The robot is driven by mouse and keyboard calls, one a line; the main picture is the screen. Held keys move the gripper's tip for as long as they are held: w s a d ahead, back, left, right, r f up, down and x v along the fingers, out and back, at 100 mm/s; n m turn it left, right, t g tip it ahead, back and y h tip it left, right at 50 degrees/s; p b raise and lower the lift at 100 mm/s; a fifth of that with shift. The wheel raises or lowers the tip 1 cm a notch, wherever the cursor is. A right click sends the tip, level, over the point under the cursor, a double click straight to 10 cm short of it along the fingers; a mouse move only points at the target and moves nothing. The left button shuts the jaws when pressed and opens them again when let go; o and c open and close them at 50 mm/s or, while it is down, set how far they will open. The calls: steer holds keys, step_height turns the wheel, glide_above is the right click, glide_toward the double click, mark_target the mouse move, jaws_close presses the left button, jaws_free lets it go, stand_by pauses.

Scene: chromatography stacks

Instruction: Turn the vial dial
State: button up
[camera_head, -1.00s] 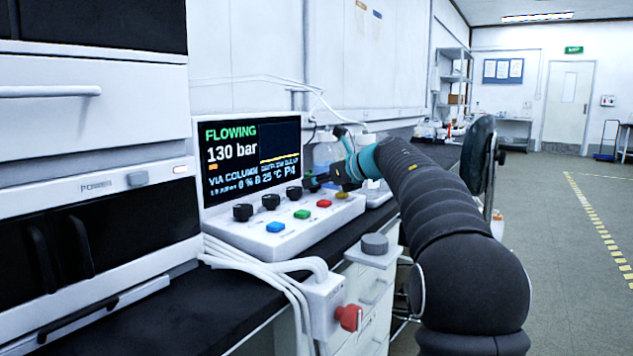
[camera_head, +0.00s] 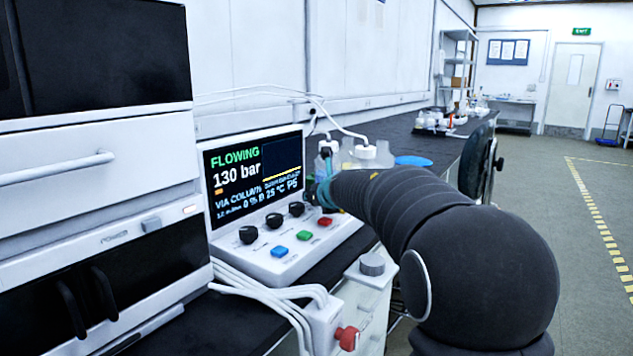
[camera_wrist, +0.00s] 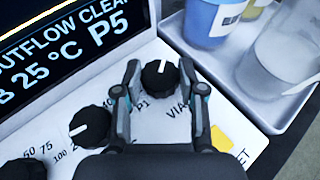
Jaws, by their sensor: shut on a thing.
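The vial dial (camera_wrist: 158,79) is a black knob with a white pointer mark, on a white panel (camera_wrist: 60,118), between labels starting "P1" and "VIA". In the wrist view its mark points up the picture. My gripper (camera_wrist: 160,70) has one finger on each side of the dial and is shut on it. In the head view my forearm hides most of the gripper and the dial. The screen (camera_head: 254,172) reads "FLOWING", "130 bar" and "P5"; the wrist view also shows "P5" on the screen (camera_wrist: 60,45).
Other black knobs (camera_head: 274,220) stand left of the dial, with a blue button (camera_head: 278,251), a green one (camera_head: 304,236) and a red one (camera_head: 325,221) in front. A tray (camera_wrist: 186,42) with bottles (camera_wrist: 208,18) lies right of the panel. A red knob (camera_head: 347,338) sticks out below.

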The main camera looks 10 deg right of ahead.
steer(key=shift+m+h+p, duration=0.3)
steer(key=shift+p, duration=0.35)
steer(key=o, duration=1.1)
steer(key=shift+o, duration=0.2)
steer(key=v, duration=1.2)
steer(key=shift+a, duration=0.1)
